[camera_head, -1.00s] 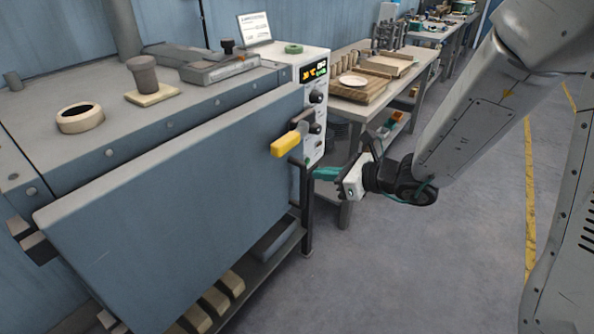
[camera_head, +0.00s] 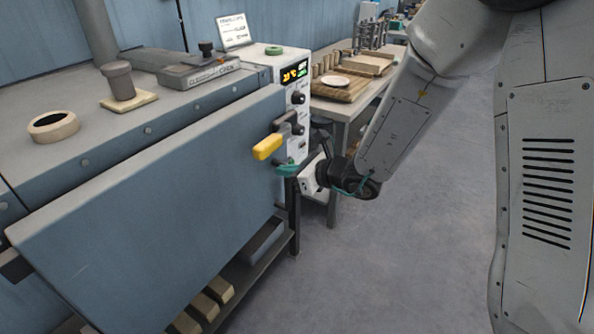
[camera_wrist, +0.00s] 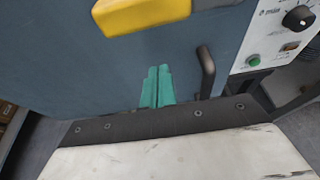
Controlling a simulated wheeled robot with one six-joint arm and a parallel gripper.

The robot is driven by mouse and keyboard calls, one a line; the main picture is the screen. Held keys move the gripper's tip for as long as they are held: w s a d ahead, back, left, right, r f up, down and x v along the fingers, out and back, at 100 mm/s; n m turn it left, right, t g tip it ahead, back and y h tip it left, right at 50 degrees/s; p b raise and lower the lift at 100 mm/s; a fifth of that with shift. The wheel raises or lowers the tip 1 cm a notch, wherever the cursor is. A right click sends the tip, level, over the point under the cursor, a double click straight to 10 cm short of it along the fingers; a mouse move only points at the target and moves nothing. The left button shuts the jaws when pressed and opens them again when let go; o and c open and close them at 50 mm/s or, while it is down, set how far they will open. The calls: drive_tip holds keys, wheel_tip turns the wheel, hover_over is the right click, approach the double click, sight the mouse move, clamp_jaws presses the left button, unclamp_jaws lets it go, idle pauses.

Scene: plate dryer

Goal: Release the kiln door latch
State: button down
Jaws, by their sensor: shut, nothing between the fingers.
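The kiln door (camera_head: 150,215) is a large blue-grey panel at the left, and it looks shut. The latch handle (camera_head: 268,147) is yellow, on a dark lever at the door's right edge beside the control panel. In the wrist view the yellow handle (camera_wrist: 140,14) shows at the top, cut off by the frame edge. My gripper (camera_head: 284,169) has teal fingers, pressed together with nothing between them. It is just below and right of the yellow handle, apart from it. In the wrist view the closed fingertips (camera_wrist: 158,72) point at the door, below the handle.
The control panel (camera_head: 297,105) has a lit display and dark knobs. A dark bar handle (camera_wrist: 206,72) stands out right of my fingers. A workbench (camera_head: 335,108) with wooden boards stands behind. Lower shelf blocks (camera_head: 205,305) sit under the kiln. The floor at right is clear.

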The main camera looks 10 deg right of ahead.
sight(271, 139)
drive_tip(key=r, duration=0.1)
drive_tip(key=w+a+r, duration=0.1)
drive_tip(key=r, duration=0.1)
drive_tip(key=shift+w+a+r, duration=0.1)
drive_tip(key=shift+w+a, duration=0.1)
drive_tip(key=shift+a, duration=0.15)
